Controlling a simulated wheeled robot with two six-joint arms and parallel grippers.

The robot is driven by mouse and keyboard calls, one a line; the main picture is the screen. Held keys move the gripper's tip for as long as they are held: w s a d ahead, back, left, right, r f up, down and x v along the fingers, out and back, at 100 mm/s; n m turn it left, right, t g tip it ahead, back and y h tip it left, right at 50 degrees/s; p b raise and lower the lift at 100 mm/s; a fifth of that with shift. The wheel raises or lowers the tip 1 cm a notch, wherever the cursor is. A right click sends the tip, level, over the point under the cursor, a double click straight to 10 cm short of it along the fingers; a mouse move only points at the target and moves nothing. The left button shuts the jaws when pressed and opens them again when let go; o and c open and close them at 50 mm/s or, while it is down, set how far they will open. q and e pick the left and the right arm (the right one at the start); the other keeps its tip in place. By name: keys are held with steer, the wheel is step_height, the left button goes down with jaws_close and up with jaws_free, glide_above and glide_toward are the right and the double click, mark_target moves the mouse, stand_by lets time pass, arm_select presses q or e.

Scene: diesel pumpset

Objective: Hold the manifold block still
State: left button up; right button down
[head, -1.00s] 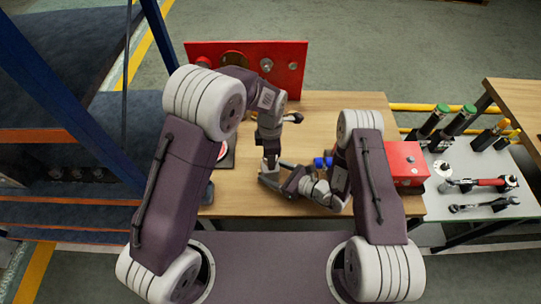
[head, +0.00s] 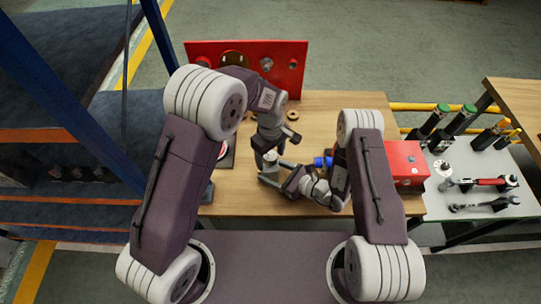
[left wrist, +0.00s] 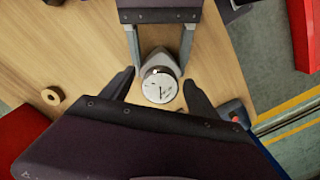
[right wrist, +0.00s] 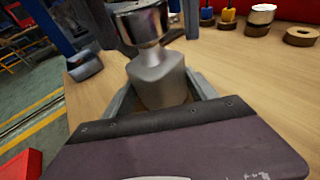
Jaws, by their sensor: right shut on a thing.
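The grey manifold block (right wrist: 158,78) stands between the fingers of my right gripper (right wrist: 162,100), which is shut on it above the wooden table. It also shows in the left wrist view (left wrist: 157,60). A round silver gauge (right wrist: 140,25) sits above the block's top; how firmly it is seated I cannot tell. Its white dial (left wrist: 160,87) faces up in the left wrist view. My left gripper (left wrist: 158,94) is open around the gauge, with a finger on each side and gaps between. In the head view the block is mostly hidden by the grippers.
A red panel with holes (head: 285,60) stands at the table's back. Wooden rings (right wrist: 300,36) lie nearby. A red box (head: 405,160) and a blue item (head: 322,162) are at the right. A grey side table (head: 470,165) holds tools.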

mark_target(271, 155)
arm_select(q)
step_height(271, 155, up, 12)
stand_by(0.4)
arm_select(e)
steer(key=shift+c, duration=0.9)
jaws_free()
arm_select(q)
steer(key=shift+w, duration=0.1)
